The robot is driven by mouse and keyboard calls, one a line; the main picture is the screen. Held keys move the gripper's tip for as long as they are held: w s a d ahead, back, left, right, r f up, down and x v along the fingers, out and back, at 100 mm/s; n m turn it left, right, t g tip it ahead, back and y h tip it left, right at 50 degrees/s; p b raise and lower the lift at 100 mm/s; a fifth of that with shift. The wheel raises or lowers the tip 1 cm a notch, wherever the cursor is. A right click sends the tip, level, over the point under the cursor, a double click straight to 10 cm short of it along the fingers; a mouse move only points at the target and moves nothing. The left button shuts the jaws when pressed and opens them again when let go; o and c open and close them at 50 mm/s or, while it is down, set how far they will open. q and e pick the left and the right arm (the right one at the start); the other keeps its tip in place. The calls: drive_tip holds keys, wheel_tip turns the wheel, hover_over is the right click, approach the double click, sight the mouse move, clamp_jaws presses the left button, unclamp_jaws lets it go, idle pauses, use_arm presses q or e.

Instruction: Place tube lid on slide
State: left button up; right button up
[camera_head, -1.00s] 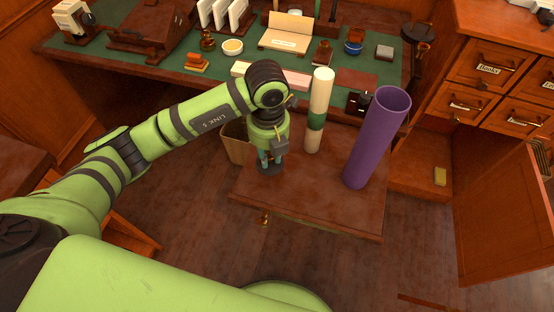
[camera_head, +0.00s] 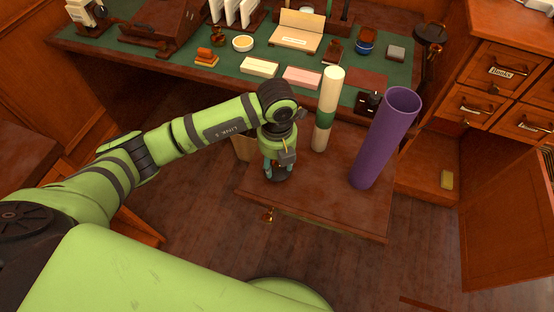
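The slide (camera_head: 330,208) is a wooden board pulled out from the desk, with a brass knob on its front edge. The tube lid (camera_head: 279,176) looks like a small dark disc at the left of the slide, seemingly resting on it. My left gripper (camera_head: 279,166) points down just over the lid, with its fingers apart on either side of the disc's middle. The fingers partly hide the lid. A purple tube (camera_head: 384,140), open at the top, stands on the slide's right part. My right gripper is not in view.
A cream and green roll (camera_head: 327,108) stands at the slide's back. The green-topped desk (camera_head: 218,73) behind carries boxes, stamps and cards. A drawer cabinet (camera_head: 512,85) stands at right. The slide's front middle is clear.

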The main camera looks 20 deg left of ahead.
use_arm(q)
drive_tip(key=shift+r, duration=0.35)
wheel_tip(320, 180, up, 12)
drive_tip(key=shift+f+b, duration=0.15)
drive_tip(key=shift+b, duration=0.15)
